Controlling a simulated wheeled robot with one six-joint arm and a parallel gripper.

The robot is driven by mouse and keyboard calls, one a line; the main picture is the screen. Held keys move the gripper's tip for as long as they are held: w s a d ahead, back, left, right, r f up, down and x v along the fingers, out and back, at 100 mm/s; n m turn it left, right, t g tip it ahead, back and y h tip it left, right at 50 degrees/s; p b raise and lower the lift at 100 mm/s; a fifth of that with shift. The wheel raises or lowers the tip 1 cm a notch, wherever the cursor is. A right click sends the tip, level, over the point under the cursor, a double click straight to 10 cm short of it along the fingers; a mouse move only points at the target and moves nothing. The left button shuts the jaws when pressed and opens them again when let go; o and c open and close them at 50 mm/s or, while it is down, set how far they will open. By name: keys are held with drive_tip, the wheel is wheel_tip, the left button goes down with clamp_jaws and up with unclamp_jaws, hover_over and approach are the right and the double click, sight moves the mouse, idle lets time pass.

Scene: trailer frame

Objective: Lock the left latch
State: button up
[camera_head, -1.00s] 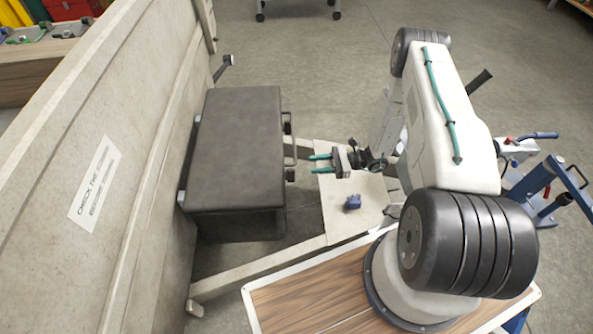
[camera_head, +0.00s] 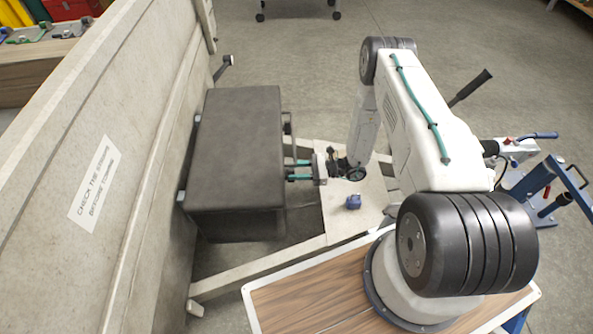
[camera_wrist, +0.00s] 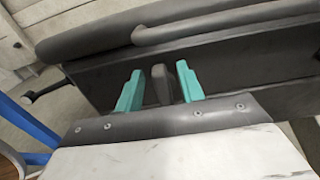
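The dark grey toolbox (camera_head: 235,150) stands against the trailer wall, with its front side facing my arm. The left latch (camera_wrist: 162,88), a dark grey tab on the toolbox front, shows in the wrist view. My gripper (camera_head: 290,171) reaches the lower end of that front in the head view. Its teal fingers (camera_wrist: 160,74) are open, one on each side of the latch, with a small gap visible on both sides. In the head view the fingers and the toolbox edge largely hide this latch.
The toolbox handle (camera_wrist: 205,28) runs along the front above my fingers in the wrist view. A pale board (camera_head: 338,228) lies below my gripper with a small blue object (camera_head: 353,202) on it. The trailer wall (camera_head: 120,130) rises behind the toolbox.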

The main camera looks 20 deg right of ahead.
clamp_jaws()
drive_tip(key=shift+w+m, duration=0.1)
drive_tip(key=shift+m, duration=0.2)
drive_tip(key=f+m, duration=0.1)
drive_tip(key=m, duration=0.4)
drive_tip(key=w+m, duration=0.1)
drive_tip(key=m, duration=0.5)
drive_tip(key=w+d+f+m, duration=0.1)
drive_tip(key=m, duration=0.5)
drive_tip(key=shift+w+f, duration=0.25)
drive_tip(key=shift+f, duration=0.1)
drive_tip(key=shift+m, duration=0.3)
unclamp_jaws()
